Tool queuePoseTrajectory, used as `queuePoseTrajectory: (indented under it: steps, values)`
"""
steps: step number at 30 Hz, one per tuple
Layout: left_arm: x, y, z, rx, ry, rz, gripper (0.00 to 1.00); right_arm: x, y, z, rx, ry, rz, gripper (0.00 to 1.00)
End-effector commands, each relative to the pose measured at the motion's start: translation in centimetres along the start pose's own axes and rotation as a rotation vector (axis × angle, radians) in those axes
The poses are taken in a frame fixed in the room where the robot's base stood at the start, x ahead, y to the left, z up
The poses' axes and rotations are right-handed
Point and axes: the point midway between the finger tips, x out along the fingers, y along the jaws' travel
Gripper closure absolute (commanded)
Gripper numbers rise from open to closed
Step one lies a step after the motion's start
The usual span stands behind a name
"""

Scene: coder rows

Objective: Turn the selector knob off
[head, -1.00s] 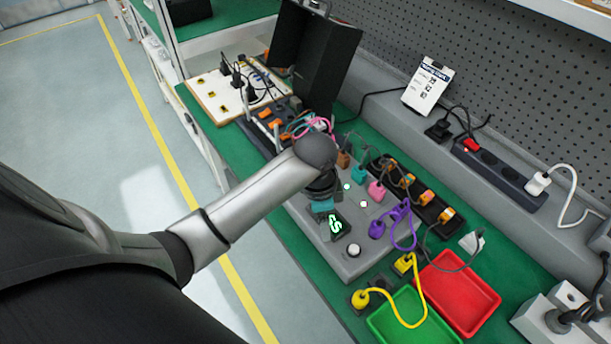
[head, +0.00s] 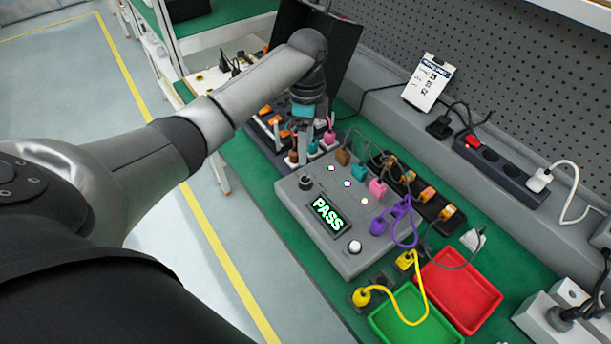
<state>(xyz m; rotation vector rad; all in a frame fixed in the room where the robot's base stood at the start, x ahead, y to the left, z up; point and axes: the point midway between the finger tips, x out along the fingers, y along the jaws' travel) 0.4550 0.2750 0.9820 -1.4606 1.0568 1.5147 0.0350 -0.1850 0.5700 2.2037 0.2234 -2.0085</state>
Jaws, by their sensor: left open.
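The selector knob (head: 306,183) is a small dark knob at the upper left corner of the grey test box (head: 338,262). The box has a lit display (head: 328,215) reading PASS, a white round button (head: 354,247) and several small lights. My left gripper (head: 303,158) points down just behind the knob in the picture, near the box's far left edge. It is open and appears apart from the knob. Its fingers are small and partly blend with the plugs behind them. My right gripper is not in view.
Colored plugs and cables line the box's right side, including a purple cable (head: 405,232) and a yellow cable (head: 421,295). A red tray (head: 460,290) and green tray (head: 400,325) lie in front. A black open case (head: 340,45) stands behind my left arm.

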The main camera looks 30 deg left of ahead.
Motion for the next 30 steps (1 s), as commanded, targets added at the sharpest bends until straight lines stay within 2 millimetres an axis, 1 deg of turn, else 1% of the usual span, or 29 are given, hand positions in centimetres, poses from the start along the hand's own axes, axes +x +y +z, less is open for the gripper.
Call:
queuePoseTrajectory:
  steps: [1,6,9,13,15,19,28,29,30]
  values:
    - [1.5,0.1,0.0,0.000,-0.001,0.004,0.29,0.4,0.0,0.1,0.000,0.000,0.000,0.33]
    - [5.3,0.1,0.0,0.000,-0.002,0.004,0.29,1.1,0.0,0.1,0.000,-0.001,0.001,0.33]
    - [7.2,0.1,0.0,0.000,-0.001,0.002,0.29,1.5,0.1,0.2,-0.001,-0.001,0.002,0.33]
    - [9.1,0.1,0.0,0.000,-0.001,0.001,0.29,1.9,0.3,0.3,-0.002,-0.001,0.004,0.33]
    - [9.8,0.0,0.0,0.000,0.000,0.000,0.29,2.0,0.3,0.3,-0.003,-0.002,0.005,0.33]
    - [10.6,0.0,0.0,0.000,-0.001,0.000,0.29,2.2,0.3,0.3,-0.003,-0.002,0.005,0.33]
    - [10.7,0.0,0.0,0.001,-0.001,-0.001,0.29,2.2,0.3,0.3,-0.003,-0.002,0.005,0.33]
    - [10.7,0.0,0.0,0.001,-0.001,-0.001,0.31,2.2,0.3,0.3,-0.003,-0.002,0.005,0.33]
    - [10.7,0.0,0.0,0.000,-0.001,-0.001,0.36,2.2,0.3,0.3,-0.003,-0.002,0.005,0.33]
